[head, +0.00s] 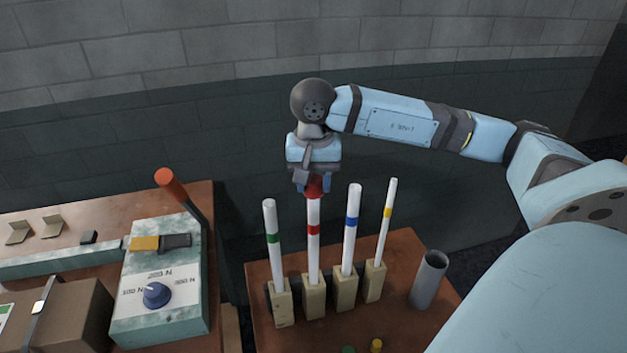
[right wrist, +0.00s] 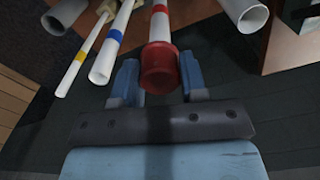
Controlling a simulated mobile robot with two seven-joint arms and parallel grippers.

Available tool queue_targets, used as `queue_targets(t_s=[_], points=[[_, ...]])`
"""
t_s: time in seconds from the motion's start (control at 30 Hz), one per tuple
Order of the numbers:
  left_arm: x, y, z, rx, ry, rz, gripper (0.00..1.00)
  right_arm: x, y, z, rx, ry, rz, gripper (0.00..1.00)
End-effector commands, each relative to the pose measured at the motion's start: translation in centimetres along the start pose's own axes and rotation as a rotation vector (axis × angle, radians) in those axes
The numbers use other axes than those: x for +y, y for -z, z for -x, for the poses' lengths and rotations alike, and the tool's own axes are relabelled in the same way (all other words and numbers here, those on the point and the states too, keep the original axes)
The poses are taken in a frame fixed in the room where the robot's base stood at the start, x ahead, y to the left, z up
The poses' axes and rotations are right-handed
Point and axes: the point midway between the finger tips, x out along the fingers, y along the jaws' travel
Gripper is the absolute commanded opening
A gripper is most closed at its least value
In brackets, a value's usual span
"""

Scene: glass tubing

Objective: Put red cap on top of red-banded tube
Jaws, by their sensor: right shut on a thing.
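The red-banded tube (head: 313,255) is white and stands upright in a tan block (head: 313,297) on the brown table. The red cap (head: 314,187) is at the tube's top end. My right gripper (head: 313,186) is above the tube, pointing down, shut on the cap. In the right wrist view the red cap (right wrist: 160,72) lies between the fingers of my right gripper (right wrist: 160,85), in line with the red-banded tube (right wrist: 160,22). The cap and tube appear to meet, but how far the cap is seated cannot be told. My left gripper is out of view.
Green-banded (head: 271,225), blue-banded (head: 351,230) and yellow-banded (head: 387,220) tubes stand close by in blocks. A grey open cylinder (head: 428,282) stands to the right. A yellow cap (head: 376,345) and a green cap (head: 348,350) are at the front. A lever device (head: 160,285) is left.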

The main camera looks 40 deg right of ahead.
Motion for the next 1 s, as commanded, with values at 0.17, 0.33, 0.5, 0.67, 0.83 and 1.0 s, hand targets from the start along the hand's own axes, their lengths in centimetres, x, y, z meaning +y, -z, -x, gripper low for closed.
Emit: queue_targets(t_s=[0.17, 0.33, 0.5, 0.67, 0.83, 1.0], points=[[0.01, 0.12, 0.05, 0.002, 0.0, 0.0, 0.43, 0.01, 0.01, 0.02, 0.0, 0.0, 0.0, 0.18], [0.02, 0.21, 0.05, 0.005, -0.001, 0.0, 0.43, 0.01, 0.01, -0.01, 0.0, 0.0, 0.0, 0.18], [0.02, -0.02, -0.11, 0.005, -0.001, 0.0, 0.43, 0.0, 0.02, -0.12, 0.001, 0.0, 0.0, 0.18], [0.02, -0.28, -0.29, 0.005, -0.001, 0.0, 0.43, 0.0, 0.03, -0.16, 0.001, 0.0, 0.0, 0.18], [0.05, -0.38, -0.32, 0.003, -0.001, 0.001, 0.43, 0.01, 0.03, -0.09, 0.001, 0.0, 0.0, 0.18], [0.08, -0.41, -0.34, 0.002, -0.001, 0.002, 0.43, 0.01, 0.03, -0.09, 0.001, 0.0, 0.0, 0.18]])
